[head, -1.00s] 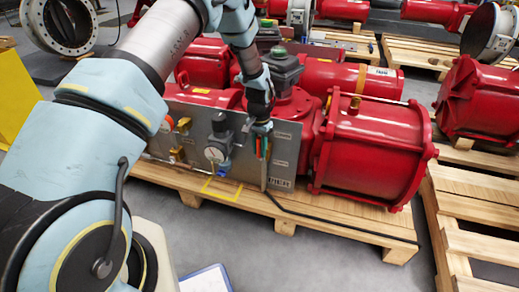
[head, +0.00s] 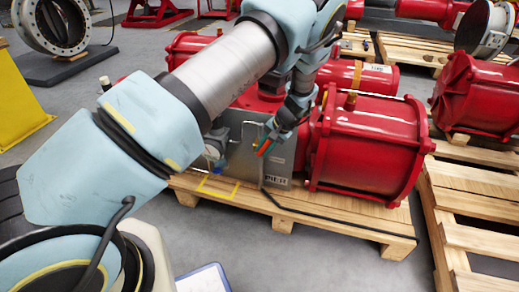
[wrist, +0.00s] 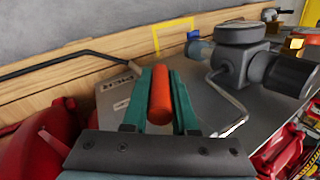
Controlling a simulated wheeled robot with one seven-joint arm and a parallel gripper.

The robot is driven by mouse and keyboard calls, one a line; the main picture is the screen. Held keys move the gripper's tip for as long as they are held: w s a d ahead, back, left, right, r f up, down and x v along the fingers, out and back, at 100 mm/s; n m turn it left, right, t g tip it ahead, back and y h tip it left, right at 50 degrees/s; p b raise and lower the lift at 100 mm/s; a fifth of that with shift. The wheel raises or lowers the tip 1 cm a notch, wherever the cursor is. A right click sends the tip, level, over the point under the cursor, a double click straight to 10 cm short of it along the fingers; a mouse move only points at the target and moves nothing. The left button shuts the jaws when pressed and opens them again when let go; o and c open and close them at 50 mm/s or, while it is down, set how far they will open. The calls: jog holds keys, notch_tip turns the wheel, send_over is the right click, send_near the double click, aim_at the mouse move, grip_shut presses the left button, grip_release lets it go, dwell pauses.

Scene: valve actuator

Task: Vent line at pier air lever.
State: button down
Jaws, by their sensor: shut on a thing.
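The orange lever handle (wrist: 160,97) stands between the two green fingers of my gripper (wrist: 160,100) in the wrist view. My gripper is shut on it. In the head view my gripper (head: 265,143) reaches down to the grey panel (head: 285,160) with its fingers slanting to lower left, and a bit of the orange handle (head: 264,149) shows there. A plate marked PIER (head: 276,181) is low on the panel, below the gripper. The lever's pivot is hidden.
A regulator with a gauge (wrist: 245,55) and a bent metal tube (wrist: 228,100) are close to my fingers. A red actuator cylinder (head: 368,145) is right of the panel. A black hose (head: 330,226) runs along the wooden pallet (head: 340,215).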

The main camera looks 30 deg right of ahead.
notch_tip(320, 180, down, 5)
jog(key=s+d+t+y+b, duration=0.2)
jog(key=t+y+b, duration=0.5)
jog(key=b, duration=0.6)
jog(key=shift+s+d+t+y, duration=0.2)
jog(key=shift+d+t+y, duration=0.1)
jog(key=shift+y, duration=0.2)
jog(key=c, duration=0.7)
grip_release()
jog(key=v, duration=1)
jog(key=shift+s+d, duration=0.25)
jog(key=shift+d, duration=0.05)
